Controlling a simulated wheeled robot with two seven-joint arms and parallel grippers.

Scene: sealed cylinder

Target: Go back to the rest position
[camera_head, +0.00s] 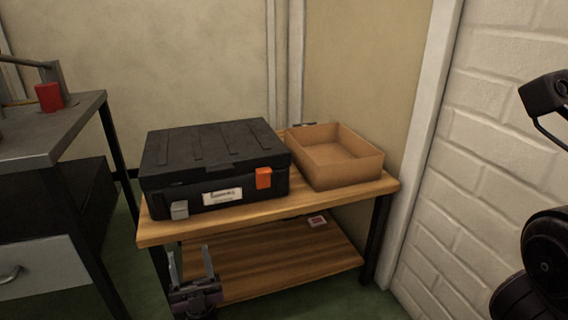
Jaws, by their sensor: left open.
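My left gripper (191,268) shows at the bottom left of centre, its two fingers pointing up and apart, with nothing between them. It is in front of the wooden table (260,218), below the level of its top. A closed black case (213,150) with a white label, an orange latch and a grey latch sits on the table. An open, empty cardboard box (335,160) stands to its right. My right arm shows at the right edge, but its gripper is out of the picture.
A metal-topped workbench (50,135) with a drawer stands on the left, bearing a red object (49,97). A white brick wall (490,140) bounds the right. Green floor shows between the furniture.

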